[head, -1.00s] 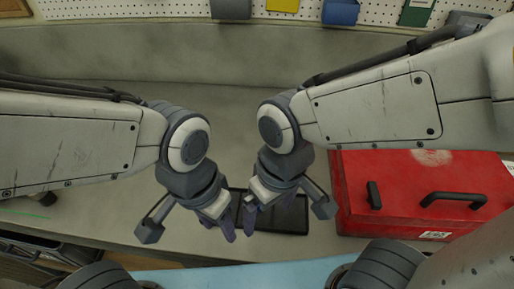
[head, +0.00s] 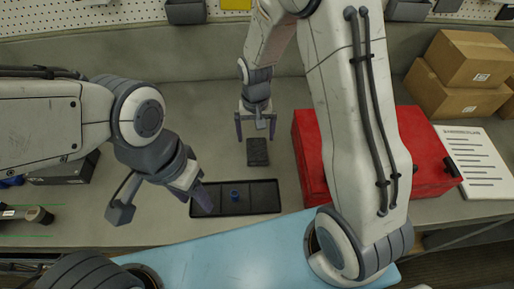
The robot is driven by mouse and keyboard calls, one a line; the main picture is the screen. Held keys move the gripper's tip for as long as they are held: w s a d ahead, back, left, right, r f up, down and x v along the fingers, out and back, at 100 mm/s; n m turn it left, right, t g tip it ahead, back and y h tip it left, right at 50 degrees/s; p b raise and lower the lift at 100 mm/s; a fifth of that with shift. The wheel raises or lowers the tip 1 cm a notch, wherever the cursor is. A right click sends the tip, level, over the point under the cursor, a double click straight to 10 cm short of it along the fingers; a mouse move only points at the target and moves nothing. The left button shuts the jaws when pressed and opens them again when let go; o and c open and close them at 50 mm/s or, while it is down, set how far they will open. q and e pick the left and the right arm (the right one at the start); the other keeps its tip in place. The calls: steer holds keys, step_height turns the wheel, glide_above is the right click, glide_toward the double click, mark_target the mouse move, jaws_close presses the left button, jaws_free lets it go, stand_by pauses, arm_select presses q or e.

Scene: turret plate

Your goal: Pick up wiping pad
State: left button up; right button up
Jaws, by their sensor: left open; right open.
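A small dark block, which looks like the wiping pad (head: 257,153), lies on the grey worktop behind the black tray. My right gripper (head: 255,136) is open and points down over the pad's far end, its two fingers spread to either side. I cannot tell how high it is above the pad, and nothing is between its fingers. My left gripper (head: 195,200) is open and empty near the left part of the black tray (head: 262,197). One of its fingers partly hides the tray.
A small blue round part (head: 235,194) sits in the tray. A red toolbox (head: 308,150) stands right of the pad, partly behind my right arm. Cardboard boxes (head: 460,85) and a printed sheet (head: 470,160) lie further right. The worktop left of the pad is clear.

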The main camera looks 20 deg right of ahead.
mark_target(257, 147)
step_height(257, 147, down, 5)
steer(key=shift+s+d+r+p, duration=0.1)
steer(key=shift+s+r+p, duration=0.1)
steer(key=shift+p, duration=0.8)
steer(key=shift+f, duration=0.35)
steer(key=shift+c, duration=0.3)
steer(key=shift+w, duration=0.1)
steer(key=c, duration=1.1)
steer(key=shift+r, duration=0.15)
step_height(257, 147, up, 8)
steer(key=shift+r+b, duration=0.2)
steer(key=shift+b, duration=0.85)
steer(key=shift+r, duration=0.7)
